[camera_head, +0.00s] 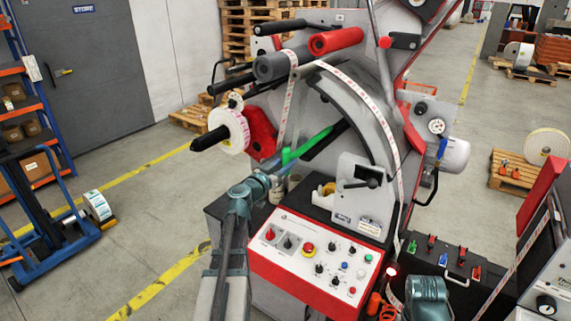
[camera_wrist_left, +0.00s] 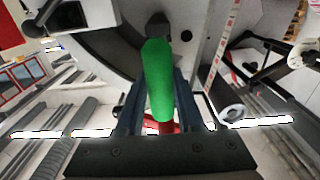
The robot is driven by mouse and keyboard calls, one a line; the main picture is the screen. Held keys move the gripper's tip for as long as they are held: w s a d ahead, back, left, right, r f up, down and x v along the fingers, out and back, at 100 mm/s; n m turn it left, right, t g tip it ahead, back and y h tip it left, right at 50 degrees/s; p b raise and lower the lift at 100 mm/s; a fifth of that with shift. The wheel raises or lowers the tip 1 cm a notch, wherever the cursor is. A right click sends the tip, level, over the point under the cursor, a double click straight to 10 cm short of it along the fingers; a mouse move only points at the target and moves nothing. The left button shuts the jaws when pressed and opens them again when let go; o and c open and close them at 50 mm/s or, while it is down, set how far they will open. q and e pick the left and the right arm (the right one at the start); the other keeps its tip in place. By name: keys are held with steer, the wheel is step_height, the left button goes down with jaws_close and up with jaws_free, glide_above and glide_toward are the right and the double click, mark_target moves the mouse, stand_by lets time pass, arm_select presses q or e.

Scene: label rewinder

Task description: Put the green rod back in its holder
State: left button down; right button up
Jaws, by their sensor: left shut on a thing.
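The green rod (camera_head: 308,146) slants up to the right in front of the machine's grey round plate. My left gripper (camera_head: 279,166) is shut on its lower end. In the left wrist view, the rod (camera_wrist_left: 157,75) sticks out forward from between the two fingers of the left gripper (camera_wrist_left: 158,112). A dark knob-like part (camera_wrist_left: 158,27) shows just beyond the rod's far end; I cannot tell whether they touch. I cannot make out which part is the rod's holder. My right gripper's fingers are not seen.
A control panel (camera_head: 312,262) with buttons and knobs lies below the left gripper. A label roll (camera_head: 229,130) on a black shaft sits to its left. A white label strip (camera_head: 378,112) arcs past on the right. A black case (camera_head: 452,268) stands at the lower right.

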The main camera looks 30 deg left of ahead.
arm_select(q)
steer(key=shift+f, duration=0.1)
stand_by(0.3)
steer(key=shift+f+b, duration=0.5)
steer(key=shift+b, duration=0.1)
steer(key=shift+f+b, duration=0.4)
steer(key=shift+c, duration=2.3)
jaws_free()
steer(key=s+a, duration=0.1)
steer(key=s, duration=1.2)
steer(key=shift+s+f, duration=0.15)
steer(key=shift+s, duration=0.25)
